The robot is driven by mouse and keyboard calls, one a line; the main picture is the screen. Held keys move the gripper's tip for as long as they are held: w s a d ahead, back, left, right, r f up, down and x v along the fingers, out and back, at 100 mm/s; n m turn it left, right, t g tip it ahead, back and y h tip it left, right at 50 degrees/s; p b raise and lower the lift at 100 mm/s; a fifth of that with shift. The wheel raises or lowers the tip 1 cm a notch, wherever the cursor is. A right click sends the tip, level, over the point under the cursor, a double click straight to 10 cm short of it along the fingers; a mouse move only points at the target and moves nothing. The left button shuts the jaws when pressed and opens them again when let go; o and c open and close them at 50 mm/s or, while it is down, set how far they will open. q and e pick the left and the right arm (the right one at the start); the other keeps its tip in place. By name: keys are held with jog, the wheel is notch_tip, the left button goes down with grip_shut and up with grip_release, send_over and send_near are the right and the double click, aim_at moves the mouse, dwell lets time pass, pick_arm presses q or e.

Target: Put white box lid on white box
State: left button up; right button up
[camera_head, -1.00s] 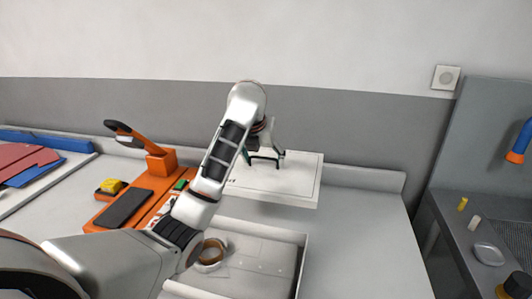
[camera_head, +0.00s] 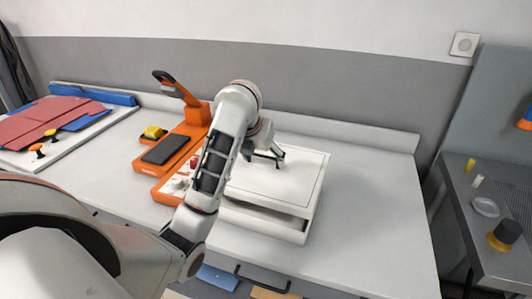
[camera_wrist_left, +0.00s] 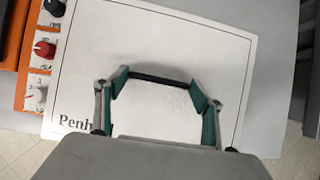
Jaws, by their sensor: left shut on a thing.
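The white box lid (camera_head: 303,166) is directly above the white box (camera_head: 265,224) in the head view and covers its opening. A shadowed gap shows between lid and box along the front, so the lid does not look fully seated. My left gripper (camera_head: 264,160) is on the lid's top, shut on it. In the left wrist view, the gripper (camera_wrist_left: 158,98) has its teal-padded fingers at both ends of a dark bar over the lid (camera_wrist_left: 215,50), which has a printed border and partly hidden lettering. My right gripper is not in view.
An orange machine (camera_head: 184,147) with a raised lever stands close left of the box. Red and blue folders (camera_head: 55,120) lie at the far left. The white counter (camera_head: 370,215) is clear to the right. A grey side table (camera_head: 490,230) holds small items.

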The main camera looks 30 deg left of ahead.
aim_at(261, 170)
pick_arm(q)
jog(key=shift+f, duration=3.2)
jog(key=shift+w+f, duration=0.1)
jog(key=shift+f, duration=1)
dwell(0.4)
jog(key=o, duration=1.2)
jog(key=v, duration=1.1)
jog(key=shift+s+r, duration=0.3)
jog(key=shift+r, duration=0.1)
jog(key=shift+s, duration=0.1)
